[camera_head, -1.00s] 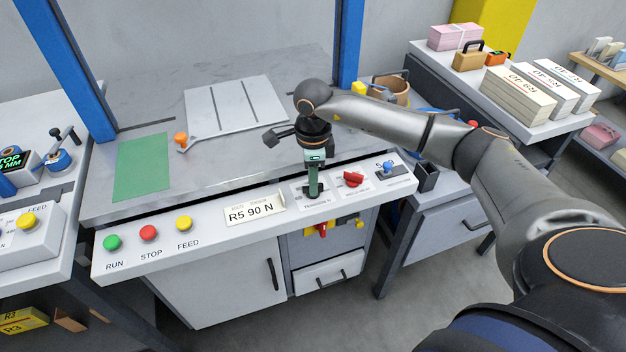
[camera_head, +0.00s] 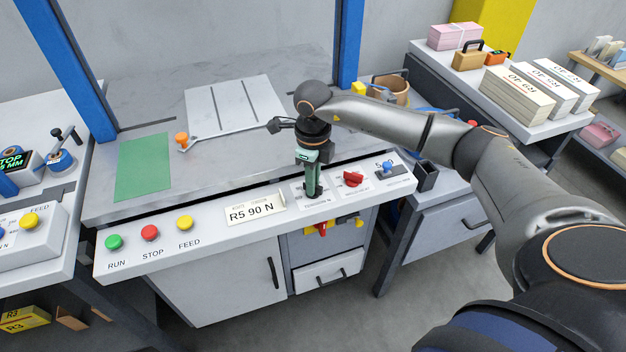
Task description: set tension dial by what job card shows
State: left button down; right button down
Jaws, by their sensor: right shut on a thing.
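The job card (camera_head: 256,213) lies on the sloped front panel and reads "R5 90 N". My right gripper (camera_head: 313,192) points down onto the panel just right of the card. It is shut on the tension dial (camera_head: 315,196), which is mostly hidden under the fingers. The dial's scale and pointer are too small and too covered to read. My left gripper is out of view.
A red knob (camera_head: 353,179) and a blue toggle (camera_head: 387,168) sit right of my gripper. Green, red and yellow buttons (camera_head: 184,223) line the panel's left. A blue post (camera_head: 349,45) stands behind my wrist.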

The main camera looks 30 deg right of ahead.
jog(key=c, duration=1.2)
grip_release()
jog(key=o, duration=0.3)
jog(key=shift+o, duration=0.2)
notch_tip(320, 180, up, 13)
jog(key=shift+f, duration=0.2)
jog(key=shift+a+f, duration=0.1)
